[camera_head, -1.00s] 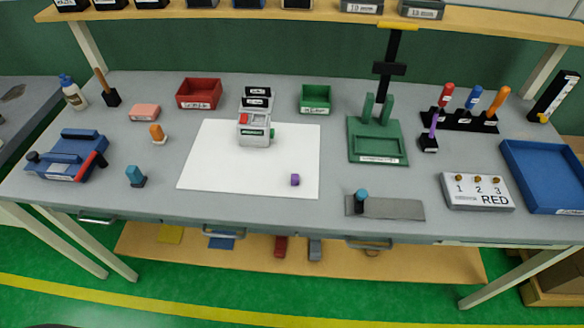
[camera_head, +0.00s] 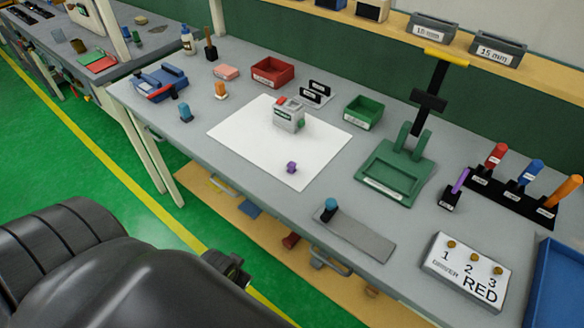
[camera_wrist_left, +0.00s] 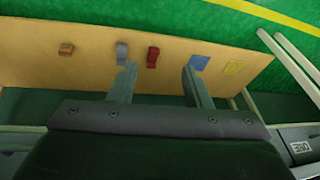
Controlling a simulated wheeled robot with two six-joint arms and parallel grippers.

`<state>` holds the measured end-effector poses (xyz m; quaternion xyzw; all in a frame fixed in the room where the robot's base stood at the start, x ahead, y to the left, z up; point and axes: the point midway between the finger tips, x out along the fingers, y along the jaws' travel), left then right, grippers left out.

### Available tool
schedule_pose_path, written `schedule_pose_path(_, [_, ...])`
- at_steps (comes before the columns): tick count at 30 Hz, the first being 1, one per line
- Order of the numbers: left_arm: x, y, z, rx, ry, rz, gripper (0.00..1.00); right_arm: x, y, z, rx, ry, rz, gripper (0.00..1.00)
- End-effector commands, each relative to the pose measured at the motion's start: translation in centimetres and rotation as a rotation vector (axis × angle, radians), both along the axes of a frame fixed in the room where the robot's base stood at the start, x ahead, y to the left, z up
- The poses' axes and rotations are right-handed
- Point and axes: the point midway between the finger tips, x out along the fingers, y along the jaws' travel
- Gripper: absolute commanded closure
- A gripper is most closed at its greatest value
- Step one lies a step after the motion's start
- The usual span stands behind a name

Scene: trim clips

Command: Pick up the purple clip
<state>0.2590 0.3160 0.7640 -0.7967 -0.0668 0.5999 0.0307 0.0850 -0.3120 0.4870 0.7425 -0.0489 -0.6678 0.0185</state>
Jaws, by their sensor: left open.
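The purple clip (camera_head: 291,168) is a small block lying near the front edge of the white sheet (camera_head: 245,133) on the grey workbench. A grey fixture block (camera_head: 288,118) with red and green parts stands behind it on the sheet. My left arm fills the lower left of the head view, with its end in front of the bench, well apart from the clip. In the left wrist view my left gripper (camera_wrist_left: 159,68) is open and empty, with the low wooden shelf beyond its fingers. The clip is not visible there. My right gripper is not in view.
A green stand (camera_head: 392,172), a grey plate (camera_head: 358,234) with a blue-capped peg and a numbered box (camera_head: 465,268) stand to the right of the sheet. Red (camera_head: 272,72) and green (camera_head: 362,112) bins are behind. The sheet around the clip is clear.

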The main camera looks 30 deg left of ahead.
Motion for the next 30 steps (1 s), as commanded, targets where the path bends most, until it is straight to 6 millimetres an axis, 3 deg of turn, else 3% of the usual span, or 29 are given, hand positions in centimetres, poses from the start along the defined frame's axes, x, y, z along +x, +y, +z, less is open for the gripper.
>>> schedule_pose_path(1, [0.2, 0.0, 1.9, 0.005, -0.021, -0.002, 0.55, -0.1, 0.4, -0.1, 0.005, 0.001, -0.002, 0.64])
schedule_pose_path(7, [1.8, 0.3, 8.9, 0.023, -0.155, -0.013, 0.55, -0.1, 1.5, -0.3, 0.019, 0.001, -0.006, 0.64])
schedule_pose_path(9, [3.9, 0.7, 12.4, 0.032, -0.293, -0.032, 0.55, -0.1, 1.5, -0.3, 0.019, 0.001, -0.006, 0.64])
schedule_pose_path(15, [9.3, 1.1, 17.5, -0.006, -0.606, -0.078, 0.55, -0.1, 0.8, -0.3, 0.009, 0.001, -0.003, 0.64])
schedule_pose_path(24, [13.4, 1.0, 21.8, -0.085, -0.872, -0.134, 0.55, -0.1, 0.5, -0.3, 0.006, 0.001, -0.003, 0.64])
schedule_pose_path(30, [15.5, 1.0, 21.6, -0.098, -0.901, -0.136, 0.55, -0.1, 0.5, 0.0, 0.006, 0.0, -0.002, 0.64])
